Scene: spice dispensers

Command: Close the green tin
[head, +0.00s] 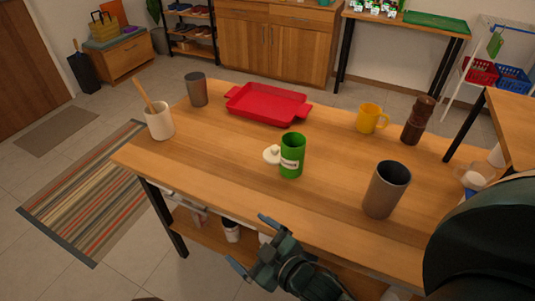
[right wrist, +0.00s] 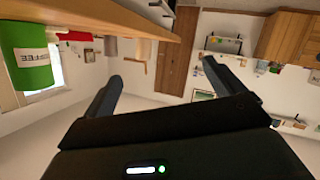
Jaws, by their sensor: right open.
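The green tin (head: 291,158) stands upright on the wooden table, with a pale label on its side; its top looks open. A white round lid (head: 271,154) with a knob lies beside it on the left. My right gripper (head: 250,243) is open and empty, off the table's front edge, nearer to me than the tin. In the right wrist view the tin (right wrist: 26,55) shows at the left, outside the spread fingers (right wrist: 161,72). My left gripper is not in view.
The table (head: 215,150) also holds a red tray (head: 265,104), a grey cup (head: 197,90), a utensil crock (head: 160,122), a yellow mug (head: 371,118), a brown grinder (head: 418,121) and a tall grey tumbler (head: 385,190). The tabletop in front of the tin is clear.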

